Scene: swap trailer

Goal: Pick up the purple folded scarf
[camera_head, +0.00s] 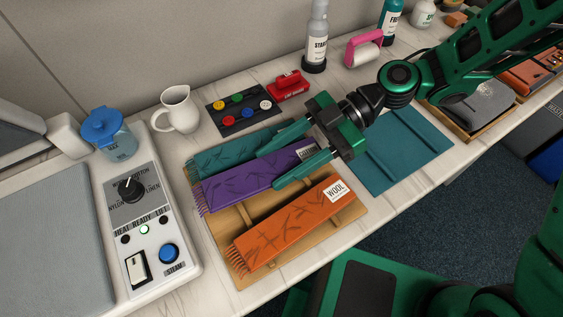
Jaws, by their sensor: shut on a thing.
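The purple folded scarf (230,189) lies between a teal scarf (222,157) and an orange scarf (288,226) on a wooden tray (228,225). It has dark leaf-like marks, a fringe at its left end and a white label at its right end, partly hidden by my gripper. My gripper (270,170) reaches in from the right, with one green finger along each long side of the purple scarf, and is shut on it. Whether the scarf is clear of the tray cannot be told.
A teal mat (403,150) lies right of the tray. Behind are a button card (240,108), a red stapler-like thing (289,86), a white jug (178,109) and a starch bottle (317,40). A steam control panel (143,215) stands left. A grey folded cloth (477,104) lies right.

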